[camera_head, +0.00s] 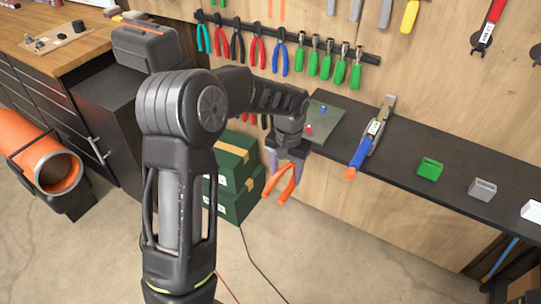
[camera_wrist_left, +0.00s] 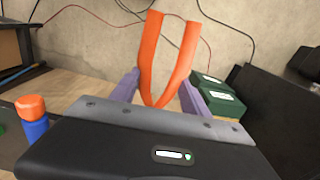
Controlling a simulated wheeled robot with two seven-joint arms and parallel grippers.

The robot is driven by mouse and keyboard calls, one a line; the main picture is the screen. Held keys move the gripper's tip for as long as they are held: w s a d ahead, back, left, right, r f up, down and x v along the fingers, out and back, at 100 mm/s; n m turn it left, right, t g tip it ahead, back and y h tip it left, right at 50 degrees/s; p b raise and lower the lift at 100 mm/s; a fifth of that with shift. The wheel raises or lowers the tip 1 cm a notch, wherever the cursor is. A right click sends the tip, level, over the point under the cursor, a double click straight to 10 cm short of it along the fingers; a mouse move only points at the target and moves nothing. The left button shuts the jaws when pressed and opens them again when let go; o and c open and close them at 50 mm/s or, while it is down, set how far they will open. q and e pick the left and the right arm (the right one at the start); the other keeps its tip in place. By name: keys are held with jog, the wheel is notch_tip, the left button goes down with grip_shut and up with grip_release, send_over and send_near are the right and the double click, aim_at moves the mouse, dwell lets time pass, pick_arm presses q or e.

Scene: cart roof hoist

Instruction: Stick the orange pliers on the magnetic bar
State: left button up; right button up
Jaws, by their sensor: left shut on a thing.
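The orange pliers (camera_head: 282,182) hang from my left gripper (camera_head: 288,158), handles pointing down, in front of the shelf edge. My left gripper is shut on them; the left wrist view shows the orange handles (camera_wrist_left: 168,55) between the purple fingers (camera_wrist_left: 158,92). The pliers' head is hidden by the gripper. The black magnetic bar (camera_head: 290,38) runs along the wooden wall above and behind the gripper. It carries several pliers with teal, red, black and blue handles on its left part and several green-handled tools to the right. My right gripper is not in view.
A dark shelf (camera_head: 405,172) runs along the wall with a blue-handled tool (camera_head: 372,137), a green block (camera_head: 430,168) and a grey block (camera_head: 482,188). Green boxes (camera_head: 238,205) stand on the floor below. A black toolbox (camera_head: 146,45) sits on a cabinet at left.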

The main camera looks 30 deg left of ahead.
pick_arm(q)
jog(key=s+d+f+m, duration=0.1)
jog(key=s+d+f, duration=0.2)
jog(key=d+f, duration=0.7)
jog(key=shift+s+d+f, duration=0.2)
jog(key=shift+s, duration=0.15)
